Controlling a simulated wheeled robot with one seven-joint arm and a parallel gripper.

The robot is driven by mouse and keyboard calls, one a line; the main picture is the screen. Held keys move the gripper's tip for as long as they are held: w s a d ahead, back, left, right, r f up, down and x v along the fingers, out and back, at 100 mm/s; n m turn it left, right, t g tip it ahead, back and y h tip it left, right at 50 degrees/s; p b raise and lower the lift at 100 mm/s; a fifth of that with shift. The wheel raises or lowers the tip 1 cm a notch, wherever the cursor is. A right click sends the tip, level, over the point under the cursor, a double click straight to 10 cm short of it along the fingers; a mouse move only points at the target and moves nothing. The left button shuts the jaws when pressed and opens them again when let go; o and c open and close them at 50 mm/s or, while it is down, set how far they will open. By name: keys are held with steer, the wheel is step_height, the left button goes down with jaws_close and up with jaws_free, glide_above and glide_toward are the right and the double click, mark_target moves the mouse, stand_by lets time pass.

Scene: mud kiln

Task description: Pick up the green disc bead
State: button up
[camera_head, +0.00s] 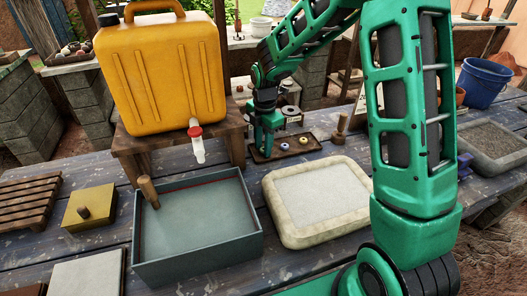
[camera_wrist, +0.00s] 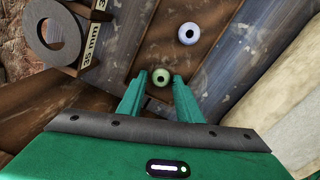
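The green disc bead (camera_wrist: 161,77) lies flat in the wrist view, its dark hole facing up, between the tips of my gripper (camera_wrist: 159,80). The gripper's fingers stand apart with a small gap on each side of the bead. I cannot tell whether the tips are down at bead height. In the head view my gripper (camera_head: 264,148) points down over the left end of a brown tray (camera_head: 270,157); the green bead cannot be made out there. A pale blue bead (camera_wrist: 189,33) lies beyond the green one.
A wooden stand with the yellow jerrycan (camera_head: 165,70) is close left. A pale-rimmed tray (camera_head: 318,200) lies in front. A grey ring (camera_wrist: 57,33) is beside a 35 mm label.

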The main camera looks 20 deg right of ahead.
steer(key=c, duration=0.8)
